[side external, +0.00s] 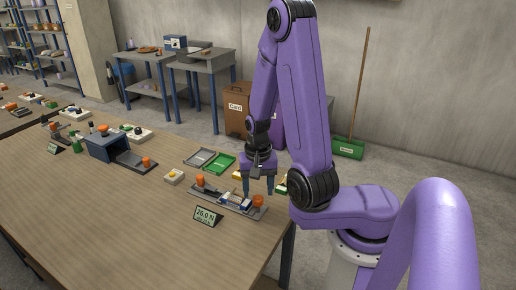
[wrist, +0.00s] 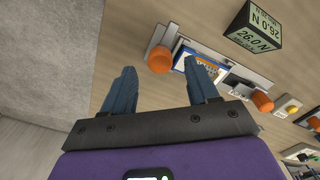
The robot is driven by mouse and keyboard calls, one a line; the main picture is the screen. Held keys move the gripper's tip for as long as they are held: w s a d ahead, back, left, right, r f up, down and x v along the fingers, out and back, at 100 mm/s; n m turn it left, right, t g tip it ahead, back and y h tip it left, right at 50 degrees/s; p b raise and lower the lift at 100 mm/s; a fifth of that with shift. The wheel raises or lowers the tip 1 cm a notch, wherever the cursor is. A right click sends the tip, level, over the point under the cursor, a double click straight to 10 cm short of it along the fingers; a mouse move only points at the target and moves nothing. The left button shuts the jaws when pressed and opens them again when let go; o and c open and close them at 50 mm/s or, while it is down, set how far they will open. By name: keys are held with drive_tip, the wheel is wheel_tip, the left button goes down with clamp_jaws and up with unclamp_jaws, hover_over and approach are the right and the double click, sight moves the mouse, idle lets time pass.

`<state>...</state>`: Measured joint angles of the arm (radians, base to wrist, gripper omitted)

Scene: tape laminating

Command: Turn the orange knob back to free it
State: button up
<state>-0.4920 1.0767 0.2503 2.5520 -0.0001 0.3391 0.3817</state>
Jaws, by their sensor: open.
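A narrow grey fixture (side external: 228,203) lies near the table's right edge. It has an orange knob (side external: 258,200) at its right end and another orange knob (side external: 200,180) at its left end. A white and blue piece (side external: 234,199) lies between them. My gripper (side external: 258,193) points down over the right end, open and empty. In the wrist view, the near orange knob (wrist: 159,60) shows between my fingertips (wrist: 158,68), and the other orange knob (wrist: 263,101) lies to the right. I cannot tell whether the fingers touch the near knob.
A display (side external: 208,215) reading 26.0 N stands in front of the fixture; it also shows in the wrist view (wrist: 255,27). A green tray (side external: 220,163) and a grey tray (side external: 200,159) lie behind. A blue-grey box unit (side external: 105,146) stands farther left. The front-left table is clear.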

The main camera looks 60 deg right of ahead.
sight(258, 198)
wheel_tip(258, 198, up, 14)
drive_tip(key=shift+r, duration=0.15)
idle(0.5)
drive_tip(key=w+a+f+n, duration=0.1)
drive_tip(key=a+n, duration=0.7)
drive_tip(key=n, duration=0.5)
drive_tip(key=s+a+f+n, duration=0.1)
drive_tip(key=s+a+n, duration=0.1)
drive_tip(key=s+n, duration=0.8)
drive_tip(key=s, duration=0.4)
drive_tip(key=shift+a+f+n, duration=0.2)
drive_tip(key=shift+a+n, duration=0.1)
drive_tip(key=shift+a, duration=0.05)
